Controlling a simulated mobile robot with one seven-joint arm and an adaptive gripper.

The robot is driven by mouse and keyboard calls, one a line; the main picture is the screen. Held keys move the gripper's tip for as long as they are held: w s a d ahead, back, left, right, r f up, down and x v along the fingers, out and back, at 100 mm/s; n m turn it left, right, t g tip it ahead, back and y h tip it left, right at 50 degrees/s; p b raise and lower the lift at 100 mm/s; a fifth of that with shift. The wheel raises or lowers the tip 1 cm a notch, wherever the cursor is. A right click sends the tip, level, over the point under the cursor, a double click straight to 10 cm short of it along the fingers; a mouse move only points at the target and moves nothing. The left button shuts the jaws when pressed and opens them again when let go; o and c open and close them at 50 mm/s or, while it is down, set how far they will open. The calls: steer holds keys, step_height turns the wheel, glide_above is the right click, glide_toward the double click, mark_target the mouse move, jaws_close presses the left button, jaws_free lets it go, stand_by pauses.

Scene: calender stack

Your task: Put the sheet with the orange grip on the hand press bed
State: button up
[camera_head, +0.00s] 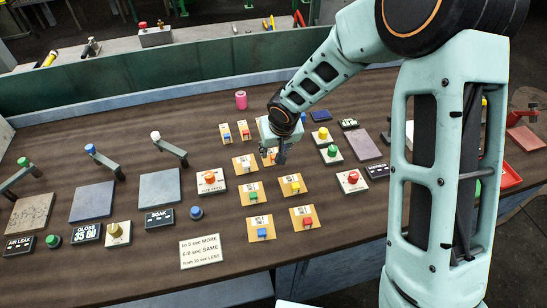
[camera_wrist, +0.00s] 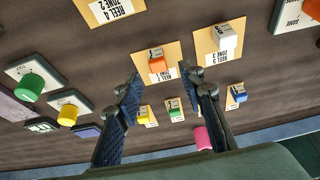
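The sheet with the orange grip (camera_wrist: 156,62) is a small tan card with a printed label, lying flat on the brown table. In the wrist view the grip shows just beyond and between my fingertips. My gripper (camera_wrist: 160,77) is open and nothing is held between its fingers. In the head view my gripper (camera_head: 279,155) points down over the sheet and largely hides it. A red device (camera_head: 525,136) at the far right edge looks like a hand press, but I cannot tell for sure.
A sheet with a white grip (camera_wrist: 227,38) lies close beside. Other sheets surround it, with green (camera_head: 252,195), yellow (camera_head: 294,186) and blue (camera_head: 262,232) grips. Button boxes (camera_head: 209,182) and grey plates with levers (camera_head: 159,188) stand left. A pink cylinder (camera_head: 240,100) stands behind.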

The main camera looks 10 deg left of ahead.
steer(key=shift+x, duration=1.15)
jaws_close()
steer(key=shift+r, duration=0.2)
